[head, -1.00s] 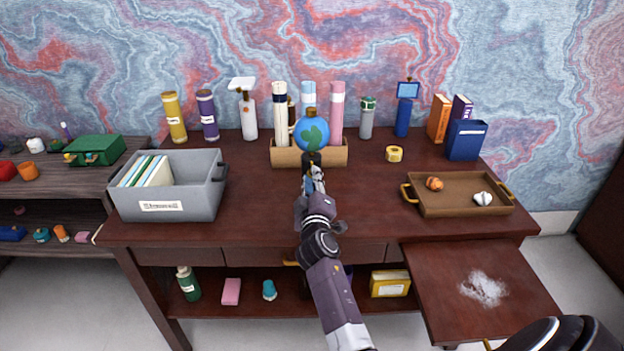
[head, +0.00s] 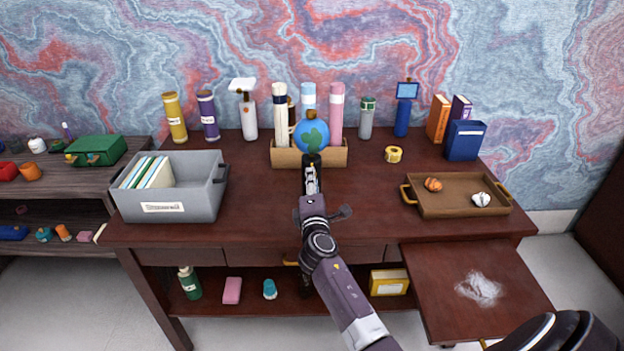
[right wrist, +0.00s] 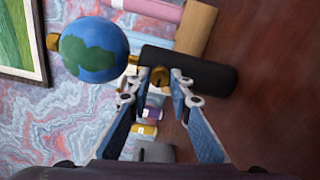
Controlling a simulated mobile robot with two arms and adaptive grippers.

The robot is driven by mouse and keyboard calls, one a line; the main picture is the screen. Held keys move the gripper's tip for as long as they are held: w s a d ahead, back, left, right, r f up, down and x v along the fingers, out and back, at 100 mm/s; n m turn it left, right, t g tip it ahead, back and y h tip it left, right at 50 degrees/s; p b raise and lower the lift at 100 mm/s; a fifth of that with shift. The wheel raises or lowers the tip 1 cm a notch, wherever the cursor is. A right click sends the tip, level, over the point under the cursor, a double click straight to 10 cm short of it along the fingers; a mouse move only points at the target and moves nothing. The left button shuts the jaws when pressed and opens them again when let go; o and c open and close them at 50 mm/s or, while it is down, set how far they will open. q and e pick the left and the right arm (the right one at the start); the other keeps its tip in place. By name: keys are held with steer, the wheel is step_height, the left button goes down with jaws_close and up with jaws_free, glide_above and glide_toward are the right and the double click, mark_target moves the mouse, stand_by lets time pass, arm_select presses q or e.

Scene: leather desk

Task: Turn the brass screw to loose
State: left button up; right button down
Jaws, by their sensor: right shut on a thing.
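The brass screw (right wrist: 160,77) shows in the right wrist view on the side of a black cylindrical base (right wrist: 200,72). A blue and green globe (right wrist: 92,50) joins this base through a brass neck. In the head view the globe (head: 311,135) stands near the back middle of the desk. My right gripper (head: 311,170) reaches to the base from the front and hides the screw there. In the right wrist view its two fingertips (right wrist: 160,80) are closed in on both sides of the screw. My left gripper is not in view.
A wooden box (head: 285,158) with rolled tubes stands right behind the globe. A grey bin (head: 200,205) is on the left, a brown tray (head: 455,207) on the right. A yellow tape roll (head: 393,154) lies behind the tray. The desk's front middle is clear apart from my arm.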

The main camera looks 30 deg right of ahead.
steer(key=shift+n, duration=0.4)
steer(key=c, duration=1.7)
jaws_free()
steer(key=shift+c, duration=0.2)
steer(key=v, duration=1.2)
steer(key=shift+f, duration=0.1)
